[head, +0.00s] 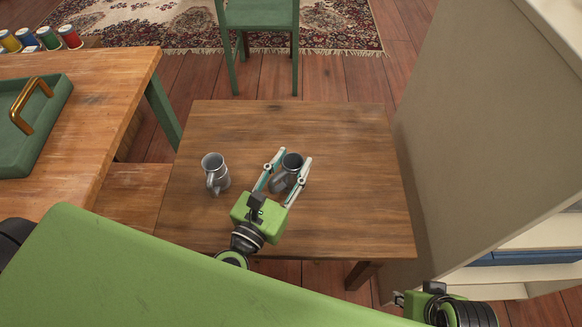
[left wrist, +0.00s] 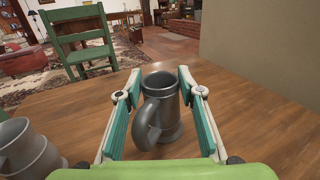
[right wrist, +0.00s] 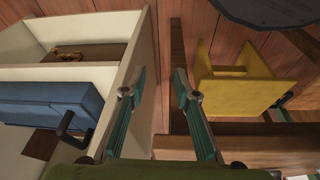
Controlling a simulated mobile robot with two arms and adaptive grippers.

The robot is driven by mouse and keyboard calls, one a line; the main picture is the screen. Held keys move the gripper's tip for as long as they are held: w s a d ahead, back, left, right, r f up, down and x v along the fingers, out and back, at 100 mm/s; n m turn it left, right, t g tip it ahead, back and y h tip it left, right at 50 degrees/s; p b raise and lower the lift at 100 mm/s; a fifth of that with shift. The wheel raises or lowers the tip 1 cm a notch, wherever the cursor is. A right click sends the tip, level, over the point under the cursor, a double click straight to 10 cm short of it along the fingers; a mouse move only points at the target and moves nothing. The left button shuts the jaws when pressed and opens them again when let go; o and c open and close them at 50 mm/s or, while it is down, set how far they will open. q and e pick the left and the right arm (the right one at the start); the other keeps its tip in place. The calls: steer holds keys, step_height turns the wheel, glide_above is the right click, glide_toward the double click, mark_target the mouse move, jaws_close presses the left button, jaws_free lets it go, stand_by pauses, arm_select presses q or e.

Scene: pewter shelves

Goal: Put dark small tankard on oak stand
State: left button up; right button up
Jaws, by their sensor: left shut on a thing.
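The dark small tankard (head: 291,163) stands upright on a brown wooden table (head: 350,205), its handle toward me. My left gripper (head: 289,161) has one finger on each side of it and is shut on it. In the left wrist view the tankard (left wrist: 166,108) sits between the left gripper's fingers (left wrist: 160,92), handle to the front left. A second, lighter grey tankard (head: 214,168) stands to its left on the table. My right gripper (right wrist: 160,93) is open and empty, away from the tankards. I cannot tell which piece of furniture is the oak stand.
A workbench (head: 110,105) on the left carries a green tray (head: 38,135) and several thread spools (head: 48,38). A green chair (head: 260,15) stands behind the table. A pale cabinet (head: 480,120) borders it on the right. The right side of the tabletop is clear.

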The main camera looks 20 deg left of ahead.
arm_select(q)
steer(key=shift+f, duration=0.15)
arm_select(e)
steer(key=shift+s+r, duration=0.2)
steer(key=shift+r, duration=0.5)
arm_select(q)
steer(key=shift+f, duration=0.15)
steer(key=o, duration=1.4)
steer(key=shift+c, duration=0.2)
